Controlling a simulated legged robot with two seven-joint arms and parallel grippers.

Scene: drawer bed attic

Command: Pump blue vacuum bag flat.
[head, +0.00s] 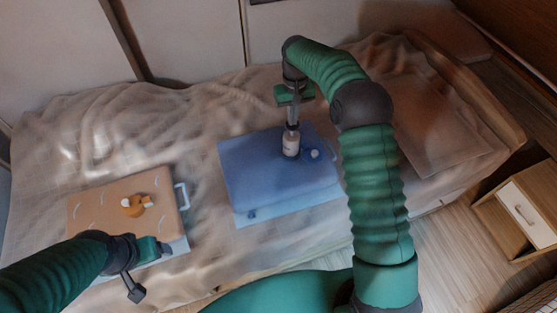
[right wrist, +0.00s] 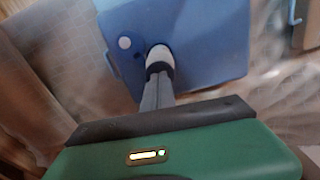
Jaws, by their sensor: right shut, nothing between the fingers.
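The blue vacuum bag (head: 245,180) lies on the bed in the middle of the head view, still thick and block-shaped. A white pump (head: 291,142) with a dark base stands upright on it; a small white round cap lies beside it. In the right wrist view the bag (right wrist: 205,45) fills the top, with the pump (right wrist: 160,58) ahead of my fingers. My right gripper (head: 292,122) points down, shut and empty, right over the pump's top; whether it touches is unclear. My left gripper (head: 134,288) is low at the left, away from the blue bag; its jaw opening is unclear.
An orange bag (head: 95,203) with a white handle lies on the left of the bed, with a small orange-and-white thing (head: 134,205) on it. A flat, clear sheet (head: 440,130) lies at the right. A wooden nightstand (head: 520,210) stands beside the bed.

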